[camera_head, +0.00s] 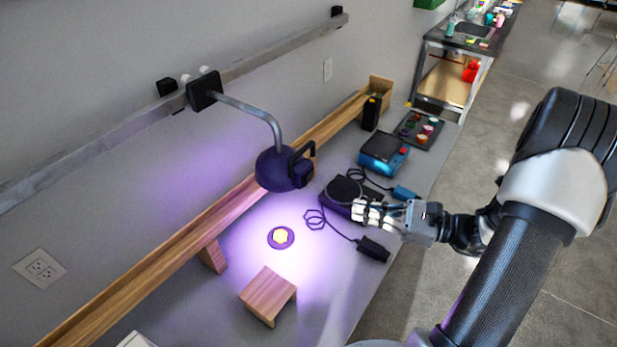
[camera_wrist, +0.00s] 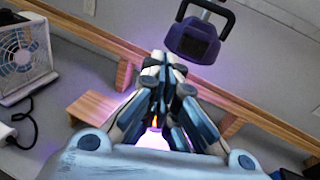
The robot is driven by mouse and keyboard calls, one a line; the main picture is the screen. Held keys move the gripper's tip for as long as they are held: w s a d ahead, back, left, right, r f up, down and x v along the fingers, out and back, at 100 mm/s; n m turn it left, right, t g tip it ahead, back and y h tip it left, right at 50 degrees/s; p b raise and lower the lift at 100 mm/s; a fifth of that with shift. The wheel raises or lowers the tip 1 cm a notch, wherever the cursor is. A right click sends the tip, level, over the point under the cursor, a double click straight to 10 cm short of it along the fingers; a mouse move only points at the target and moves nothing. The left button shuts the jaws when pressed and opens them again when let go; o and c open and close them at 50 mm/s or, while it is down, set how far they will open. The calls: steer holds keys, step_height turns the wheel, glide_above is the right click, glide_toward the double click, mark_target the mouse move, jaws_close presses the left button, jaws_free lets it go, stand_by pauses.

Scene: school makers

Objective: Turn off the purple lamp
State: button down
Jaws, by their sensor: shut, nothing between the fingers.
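The purple lamp (camera_head: 277,168) hangs from a grey bent arm fixed to a wall rail, with a black handle on its head. It is lit and throws a bright purple-white glow on the table below. In the wrist view the lamp head (camera_wrist: 196,40) is at the upper middle, beyond my fingers. My gripper (camera_head: 362,212) is shut and empty, to the right of the lamp and lower in the picture, apart from it. In the wrist view my gripper (camera_wrist: 165,65) points up toward the lamp, with its fingertips together.
A small wooden stand (camera_head: 267,291) and a small purple disc (camera_head: 281,237) are on the table. A dark device (camera_head: 343,192) and a blue box (camera_head: 383,150) lie near my gripper. A wooden channel (camera_head: 150,265) runs along the wall. A white fan (camera_wrist: 22,55) stands left in the wrist view.

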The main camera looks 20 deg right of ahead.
mark_target(307, 184)
steer(key=shift+w+d+f+m+t+h, duration=0.15)
steer(key=shift+d+f+m+t+h, duration=0.2)
steer(key=shift+d+m+t, duration=0.4)
steer(key=shift+w+d+f+m+t+h, duration=0.15)
steer(key=shift+d+f+m+t+h, duration=0.15)
steer(key=shift+d+m+t, duration=0.4)
steer(key=x, duration=1.4)
steer(key=shift+a+f+b, duration=0.1)
steer(key=shift+b, duration=0.3)
steer(key=shift+s, duration=0.1)
steer(key=shift+w+a+n+g, duration=0.25)
steer(key=shift+a, duration=0.15)
steer(key=shift+s+d, duration=0.1)
